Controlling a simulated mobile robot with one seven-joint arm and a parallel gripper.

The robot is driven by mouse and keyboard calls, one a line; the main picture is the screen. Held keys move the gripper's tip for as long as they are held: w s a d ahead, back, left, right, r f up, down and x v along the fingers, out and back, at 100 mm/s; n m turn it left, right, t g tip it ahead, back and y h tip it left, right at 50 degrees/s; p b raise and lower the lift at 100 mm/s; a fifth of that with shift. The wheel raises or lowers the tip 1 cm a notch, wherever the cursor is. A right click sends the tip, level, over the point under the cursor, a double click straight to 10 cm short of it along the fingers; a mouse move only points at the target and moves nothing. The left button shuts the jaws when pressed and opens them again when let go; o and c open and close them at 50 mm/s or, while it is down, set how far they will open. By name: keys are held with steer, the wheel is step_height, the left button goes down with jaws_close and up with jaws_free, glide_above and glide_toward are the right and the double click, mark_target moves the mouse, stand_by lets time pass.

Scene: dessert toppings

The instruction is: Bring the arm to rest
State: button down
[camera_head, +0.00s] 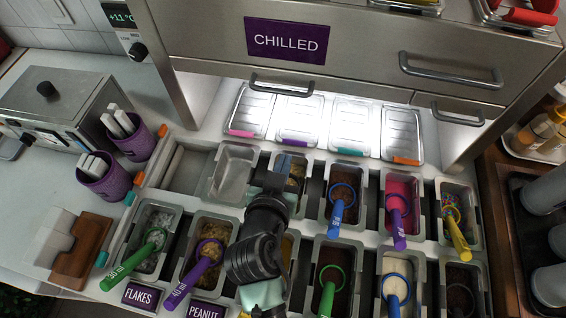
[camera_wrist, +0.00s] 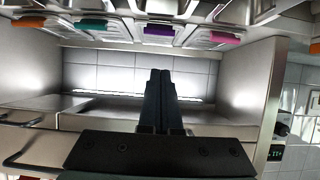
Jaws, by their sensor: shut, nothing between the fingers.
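My gripper (camera_head: 272,178) is over the toppings station in the head view, in front of the chilled cabinet (camera_head: 365,60). In the wrist view my gripper (camera_wrist: 160,75) has its two dark fingers together with nothing between them. The fingers point toward a tiled back wall (camera_wrist: 110,78) between steel cabinet surfaces. My arm covers part of the topping bins below it, including one between the peanut bin (camera_head: 205,250) and the bin with the green-handled scoop (camera_head: 328,285).
Several bins hold coloured scoops, such as a yellow scoop (camera_head: 458,238) at right. Steel lids (camera_head: 350,125) lie at the back. Purple cups (camera_head: 105,180) and a brown block (camera_head: 82,245) stand at left. A dark tray (camera_head: 525,235) with grey cups is at right.

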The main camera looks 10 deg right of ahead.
steer(key=shift+s+a+r, duration=0.1)
steer(key=shift+s+r, duration=0.05)
steer(key=shift+s, duration=0.05)
steer(key=w+a+r+t+y, duration=0.1)
steer(key=w+a+r+t, duration=0.1)
steer(key=r, duration=0.7)
steer(key=w+a+r+t, duration=0.1)
steer(key=w+r+t, duration=0.2)
steer(key=r, duration=0.7)
steer(key=w+a+r+t+y, duration=0.1)
steer(key=w+a+r+t, duration=0.1)
steer(key=r, duration=0.7)
steer(key=s+r+n+t+y, duration=0.1)
steer(key=s+r+t, duration=0.2)
steer(key=r, duration=0.6)
steer(key=s+a+r+n+t+y, duration=0.1)
steer(key=s+r+n+t, duration=0.1)
steer(key=s+r, duration=0.3)
steer(key=s+r+n+t+y, duration=0.1)
steer(key=s+r+t, duration=0.2)
steer(key=r, duration=1.1)
steer(key=shift+s+a+n+t, duration=0.3)
steer(key=shift+s, duration=0.45)
